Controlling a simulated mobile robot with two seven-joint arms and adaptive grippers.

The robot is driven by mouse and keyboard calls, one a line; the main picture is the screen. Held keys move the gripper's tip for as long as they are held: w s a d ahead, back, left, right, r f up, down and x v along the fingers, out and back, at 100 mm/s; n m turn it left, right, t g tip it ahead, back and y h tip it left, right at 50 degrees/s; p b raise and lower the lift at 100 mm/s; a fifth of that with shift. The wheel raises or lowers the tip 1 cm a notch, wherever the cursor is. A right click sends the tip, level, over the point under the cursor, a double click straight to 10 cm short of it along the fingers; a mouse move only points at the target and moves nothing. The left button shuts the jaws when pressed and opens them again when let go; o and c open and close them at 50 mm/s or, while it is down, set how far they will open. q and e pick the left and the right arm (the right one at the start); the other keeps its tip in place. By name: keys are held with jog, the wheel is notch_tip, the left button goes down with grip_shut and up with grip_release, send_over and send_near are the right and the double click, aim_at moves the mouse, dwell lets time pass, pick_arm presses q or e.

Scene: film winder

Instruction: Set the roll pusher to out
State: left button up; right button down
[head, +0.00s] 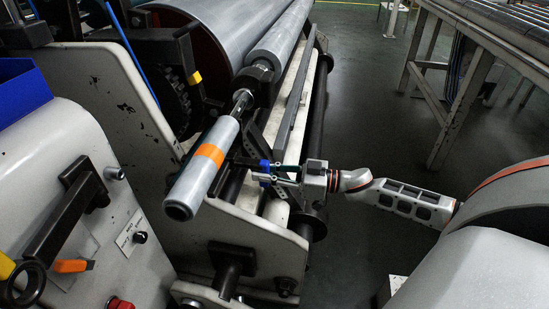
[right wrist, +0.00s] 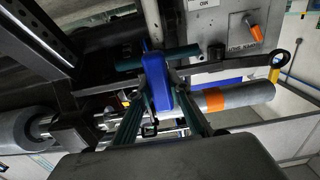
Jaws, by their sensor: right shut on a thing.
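My right gripper (head: 268,173) reaches in from the right beside the end of the roller frame. It is shut on a small blue handle (head: 264,166). In the right wrist view the blue handle (right wrist: 159,82) stands between the two fingers, in front of a dark bar. An orange switch lever (head: 73,266) is on the white machine panel at the left. What looks like the same orange lever (right wrist: 253,29) shows in the right wrist view beside printed labels too small to read surely. I cannot tell which control is the roll pusher. My left gripper is not in view.
A grey tube with an orange band (head: 208,156) juts out just left of my right gripper. Large grey rollers (head: 235,35) lie behind. A red button (head: 120,303) is on the left panel. The floor (head: 365,110) on the right is clear up to a conveyor (head: 500,30).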

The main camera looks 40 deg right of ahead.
jog(key=shift+s+a, duration=0.2)
jog(key=c, duration=1.8)
grip_release()
jog(key=shift+c, duration=0.2)
jog(key=v, duration=1.2)
jog(key=shift+a+f, duration=0.1)
